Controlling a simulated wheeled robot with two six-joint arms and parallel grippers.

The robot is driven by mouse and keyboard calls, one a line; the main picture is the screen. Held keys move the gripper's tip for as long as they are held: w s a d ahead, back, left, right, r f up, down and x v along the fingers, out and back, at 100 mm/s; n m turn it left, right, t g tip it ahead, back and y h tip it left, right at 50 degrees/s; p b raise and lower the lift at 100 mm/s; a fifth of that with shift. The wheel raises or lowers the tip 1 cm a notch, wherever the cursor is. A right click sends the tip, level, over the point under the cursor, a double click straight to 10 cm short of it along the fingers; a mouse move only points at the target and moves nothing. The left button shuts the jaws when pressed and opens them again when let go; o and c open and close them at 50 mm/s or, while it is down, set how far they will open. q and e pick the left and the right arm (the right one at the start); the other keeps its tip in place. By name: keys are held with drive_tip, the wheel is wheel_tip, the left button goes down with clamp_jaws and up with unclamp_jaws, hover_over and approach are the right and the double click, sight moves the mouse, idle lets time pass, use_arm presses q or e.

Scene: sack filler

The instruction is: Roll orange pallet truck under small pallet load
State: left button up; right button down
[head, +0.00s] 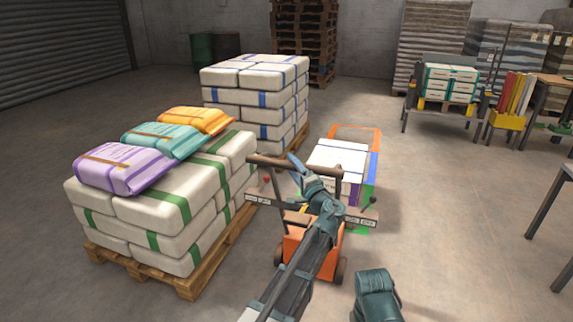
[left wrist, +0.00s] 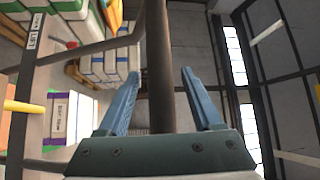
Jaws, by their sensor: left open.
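The orange pallet truck (head: 296,246) stands in the middle foreground, with a dark upright handle frame and a brown top bar (head: 262,160). The small pallet load (head: 338,158), white-topped with coloured sides, stands just beyond the truck; the truck and my arm hide its lower part. My left gripper (head: 294,164) is at the handle's top bar. In the left wrist view its blue fingers (left wrist: 160,78) are open, one on each side of a dark handle bar (left wrist: 156,40), with gaps visible. My right gripper is not seen; only a teal part of my right arm shows.
Stacked white sacks on a pallet (head: 190,278), with coloured sacks on top, stand close on the left. A second sack stack (head: 255,100) is behind. An orange floor outline (head: 358,129) lies behind the load. The floor on the right is clear up to the tables.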

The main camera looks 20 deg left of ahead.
use_arm(q)
drive_tip(key=shift+c, duration=0.4)
clamp_jaws()
idle(1.1)
